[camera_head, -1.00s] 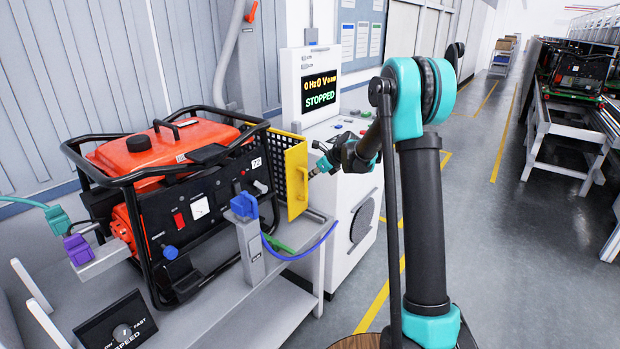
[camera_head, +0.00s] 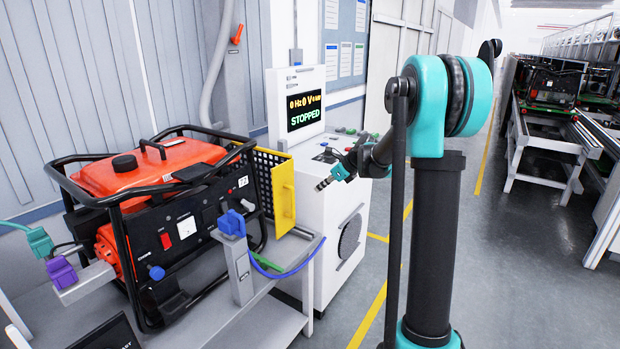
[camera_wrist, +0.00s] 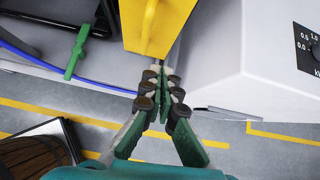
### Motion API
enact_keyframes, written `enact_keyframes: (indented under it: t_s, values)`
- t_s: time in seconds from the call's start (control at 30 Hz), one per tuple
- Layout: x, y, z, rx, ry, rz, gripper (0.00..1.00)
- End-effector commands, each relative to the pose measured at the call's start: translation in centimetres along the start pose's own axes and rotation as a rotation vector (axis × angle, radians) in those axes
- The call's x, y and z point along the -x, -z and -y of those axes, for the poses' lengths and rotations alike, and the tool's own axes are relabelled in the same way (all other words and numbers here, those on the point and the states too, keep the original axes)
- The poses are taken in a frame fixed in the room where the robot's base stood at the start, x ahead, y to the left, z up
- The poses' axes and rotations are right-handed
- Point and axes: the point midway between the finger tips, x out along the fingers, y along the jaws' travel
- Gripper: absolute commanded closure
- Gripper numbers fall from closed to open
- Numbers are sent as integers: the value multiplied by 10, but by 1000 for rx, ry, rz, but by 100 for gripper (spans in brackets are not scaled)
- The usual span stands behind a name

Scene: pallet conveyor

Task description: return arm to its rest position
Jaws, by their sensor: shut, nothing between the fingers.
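My gripper (camera_head: 323,184) is at the end of my teal and black arm, in front of the white test cabinet (camera_head: 338,225) and to the right of the yellow guard panel (camera_head: 284,198). In the wrist view my gripper (camera_wrist: 162,90) has its fingertips together with nothing between them. The yellow panel (camera_wrist: 155,28) shows just beyond the fingertips there, and they look apart from it in the head view.
An orange generator (camera_head: 160,180) in a black frame stands on a grey bench (camera_head: 215,322) at left. The cabinet's screen (camera_head: 303,110) reads STOPPED. A conveyor line (camera_head: 545,140) stands at right. The grey floor between has free room.

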Motion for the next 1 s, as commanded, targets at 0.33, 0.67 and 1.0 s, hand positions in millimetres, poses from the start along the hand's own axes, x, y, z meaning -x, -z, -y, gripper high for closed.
enact_keyframes:
  t_s: [0.33, 0.67, 1.0]
  values:
    - [55, 93, -101, 778, -7, -220, 100]
    - [107, 217, -207, 1633, -203, -469, 100]
    - [132, 299, -264, 2136, -444, -591, 100]
